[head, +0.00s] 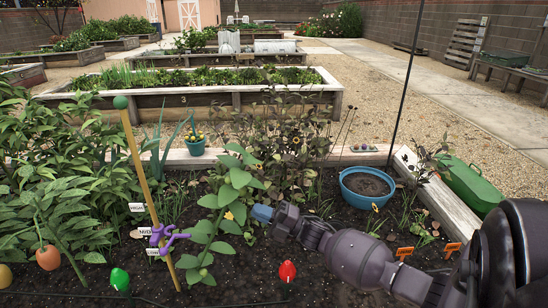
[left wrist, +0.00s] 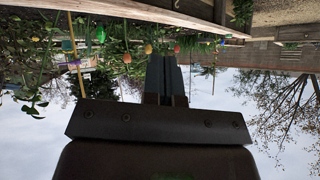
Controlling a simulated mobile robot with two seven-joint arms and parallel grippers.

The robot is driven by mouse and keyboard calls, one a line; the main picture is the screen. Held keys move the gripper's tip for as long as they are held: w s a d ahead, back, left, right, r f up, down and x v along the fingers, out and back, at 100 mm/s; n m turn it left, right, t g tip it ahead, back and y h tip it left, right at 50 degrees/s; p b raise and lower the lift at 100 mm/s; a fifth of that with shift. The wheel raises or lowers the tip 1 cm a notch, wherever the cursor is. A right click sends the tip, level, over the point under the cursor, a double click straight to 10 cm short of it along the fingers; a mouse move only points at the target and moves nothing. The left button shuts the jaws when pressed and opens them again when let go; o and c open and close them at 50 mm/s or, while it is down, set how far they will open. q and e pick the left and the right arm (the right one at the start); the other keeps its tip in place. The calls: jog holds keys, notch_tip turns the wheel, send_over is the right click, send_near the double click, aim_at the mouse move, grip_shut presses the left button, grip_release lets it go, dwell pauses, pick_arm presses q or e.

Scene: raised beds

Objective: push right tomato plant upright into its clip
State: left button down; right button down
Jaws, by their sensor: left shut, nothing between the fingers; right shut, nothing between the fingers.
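The right tomato plant (head: 232,182) is a broad-leaved green plant with a small yellow flower, leaning right of a yellow stake (head: 137,160) with a green ball on top. A purple clip (head: 163,238) sits on the stake's lower part; the stem shows to its right, outside it. My right gripper (head: 262,213) reaches in from the right, shut and empty, its blue tip just right of the plant; I cannot tell whether it touches. My left gripper (left wrist: 168,70) shows shut and empty in the left wrist view, which is upside down, away from the plants.
Red (head: 287,271) and green (head: 120,279) ornaments stand in the soil in front. A blue pot (head: 367,186) stands right of the plant, inside the wooden bed edge (head: 452,207). Dense leaves fill the left side. A thin black pole (head: 406,85) rises behind the pot.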

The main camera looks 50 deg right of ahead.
pick_arm(q)
jog(key=shift+b, duration=0.35)
pick_arm(e)
jog(key=shift+x, duration=2.9)
pick_arm(q)
jog(key=shift+a, duration=0.1)
jog(key=p, duration=0.2)
jog(key=s+p, duration=0.1)
jog(key=p, duration=0.1)
jog(key=shift+s+a+r+n+g, duration=0.1)
jog(key=shift+a+r+n+g, duration=0.05)
jog(key=shift+r+n+g, duration=0.2)
pick_arm(e)
jog(key=w+a+r+n+g+h, duration=0.1)
jog(key=w+a+r+g, duration=0.2)
jog(key=w+a, duration=0.9)
notch_tip(320, 180, up, 2)
jog(key=shift+w+r+g+h, duration=0.2)
jog(key=shift+w+g+h, duration=0.1)
jog(key=shift+w, duration=0.8)
